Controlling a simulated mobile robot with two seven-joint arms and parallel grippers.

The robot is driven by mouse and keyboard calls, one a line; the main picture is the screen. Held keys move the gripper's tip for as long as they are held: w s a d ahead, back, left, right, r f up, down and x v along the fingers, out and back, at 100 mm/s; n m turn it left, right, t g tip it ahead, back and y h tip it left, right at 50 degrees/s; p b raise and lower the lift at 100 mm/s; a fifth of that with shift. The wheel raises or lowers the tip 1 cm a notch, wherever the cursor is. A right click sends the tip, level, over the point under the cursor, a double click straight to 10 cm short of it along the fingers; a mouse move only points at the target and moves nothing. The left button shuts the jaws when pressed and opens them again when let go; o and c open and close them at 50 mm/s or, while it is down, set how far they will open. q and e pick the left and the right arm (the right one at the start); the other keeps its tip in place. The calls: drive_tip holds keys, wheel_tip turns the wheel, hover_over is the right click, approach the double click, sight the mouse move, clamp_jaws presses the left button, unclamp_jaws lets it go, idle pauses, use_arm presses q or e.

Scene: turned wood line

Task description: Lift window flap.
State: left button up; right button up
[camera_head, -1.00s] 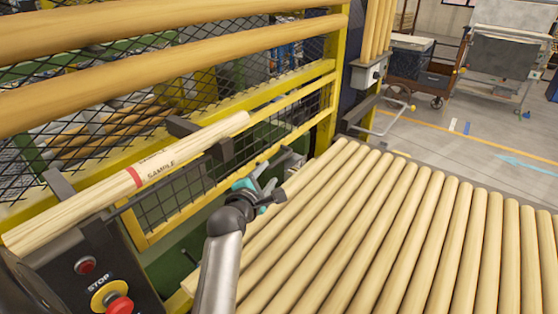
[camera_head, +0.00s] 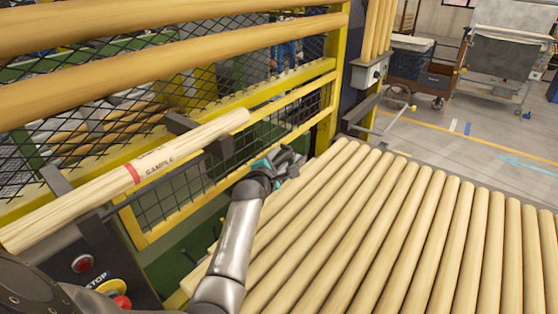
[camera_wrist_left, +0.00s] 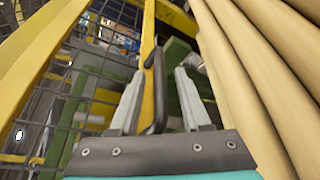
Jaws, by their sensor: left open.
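The window flap (camera_head: 183,221) is a yellow frame with dark mesh, low in the yellow fence left of the dowels, and looks closed. My left gripper (camera_head: 290,160) is by the flap's lower edge, near its right part. In the left wrist view, my left gripper (camera_wrist_left: 160,72) is open, its two grey fingers apart. A black bar handle (camera_wrist_left: 157,90) stands between the fingers in that view, beside a yellow frame bar. I cannot tell whether a finger touches it. The flap's mesh (camera_wrist_left: 95,75) shows at the left there. My right gripper is not in view.
A row of wooden dowels (camera_head: 400,230) lies close to the right of my left arm. A dowel marked SAMPLE (camera_head: 90,195) rests on dark brackets above the flap. A control box with a red stop button (camera_head: 121,301) is at lower left.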

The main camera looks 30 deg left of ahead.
use_arm(q)
clamp_jaws()
idle(0.4)
idle(1.1)
